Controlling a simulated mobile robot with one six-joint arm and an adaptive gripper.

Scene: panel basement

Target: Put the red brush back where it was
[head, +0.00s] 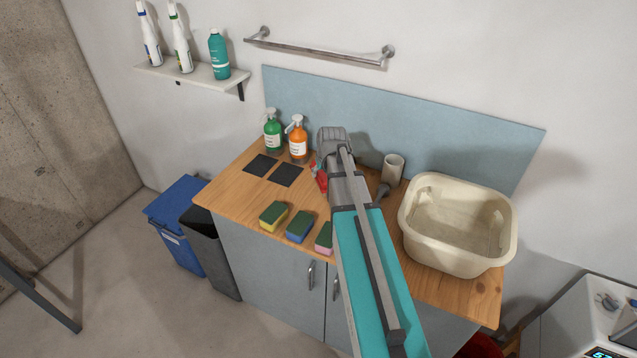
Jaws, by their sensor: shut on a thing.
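The red brush (321,177) shows as a small patch of red just left of my arm, over the wooden worktop (230,191). My gripper (318,165) is at the far end of the arm and is shut on the brush. The arm hides most of the gripper and much of the brush. I cannot tell whether the brush touches the worktop. Two dark square mats (286,176) lie to the left of the brush. A beige cup (394,167) stands at the back, right of my arm.
Green (272,133) and orange (298,141) pump bottles stand behind the mats. Yellow (273,216), blue (300,227) and pink (324,238) sponges lie along the front. A cream basin (460,260) fills the right side. A blue backsplash (450,141) rises behind.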

